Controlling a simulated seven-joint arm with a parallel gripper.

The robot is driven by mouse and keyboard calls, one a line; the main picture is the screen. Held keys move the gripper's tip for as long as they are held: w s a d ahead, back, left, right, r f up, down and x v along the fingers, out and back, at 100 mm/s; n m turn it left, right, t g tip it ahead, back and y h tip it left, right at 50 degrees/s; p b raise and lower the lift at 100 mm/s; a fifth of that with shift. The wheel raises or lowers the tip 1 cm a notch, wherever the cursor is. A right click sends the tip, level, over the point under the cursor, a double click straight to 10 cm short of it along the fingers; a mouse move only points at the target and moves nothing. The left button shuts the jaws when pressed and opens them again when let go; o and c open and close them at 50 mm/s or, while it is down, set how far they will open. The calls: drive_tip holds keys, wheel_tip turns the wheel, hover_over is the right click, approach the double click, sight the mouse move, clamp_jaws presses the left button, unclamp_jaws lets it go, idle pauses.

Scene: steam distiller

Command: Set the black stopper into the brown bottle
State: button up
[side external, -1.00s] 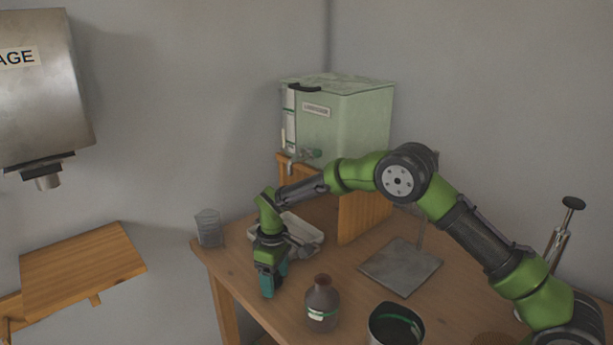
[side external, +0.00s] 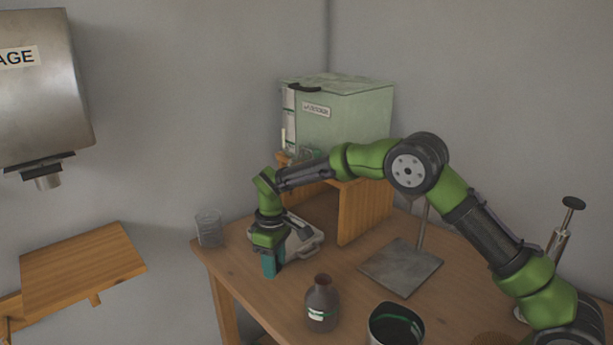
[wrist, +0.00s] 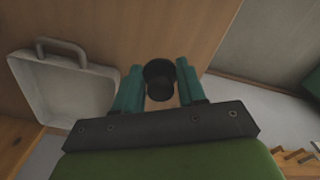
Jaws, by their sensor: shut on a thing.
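The brown bottle (side external: 322,304) stands upright on the wooden table near its front, with its neck open at the top. My gripper (side external: 269,268) is to the left of the bottle and a little farther back, apart from it, with the teal fingers pointing down. In the wrist view, the black stopper (wrist: 159,76) sits between the two teal fingers, and my gripper is shut on it. The stopper cannot be made out in the side view. The bottle does not show in the wrist view.
A pale tray (side external: 313,238) lies just behind my gripper and shows left in the wrist view (wrist: 65,90). A clear beaker (side external: 209,228) stands at the table's left corner. A dark pot (side external: 396,325) is right of the bottle, and a stand's metal base (side external: 400,268) is behind it.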

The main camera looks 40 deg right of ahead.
wheel_tip(320, 180, up, 7)
drive_tip(key=shift+w+a+f, duration=0.1)
drive_tip(key=shift+f, duration=0.1)
drive_tip(key=s+r, duration=0.9)
drive_tip(key=s, duration=0.1)
drive_tip(key=shift+s+d+f, duration=0.2)
drive_tip(key=shift+s+f, duration=0.65)
drive_tip(key=shift+f, duration=0.35)
drive_tip(key=shift+s+d+f, duration=0.25)
drive_tip(key=shift+s+f, duration=0.65)
drive_tip(key=shift+f, duration=0.35)
drive_tip(key=shift+s+d+f, duration=0.2)
drive_tip(key=shift+s+f, duration=0.65)
drive_tip(key=shift+f, duration=0.35)
drive_tip(key=shift+f, duration=1.05)
drive_tip(key=o, duration=1.1)
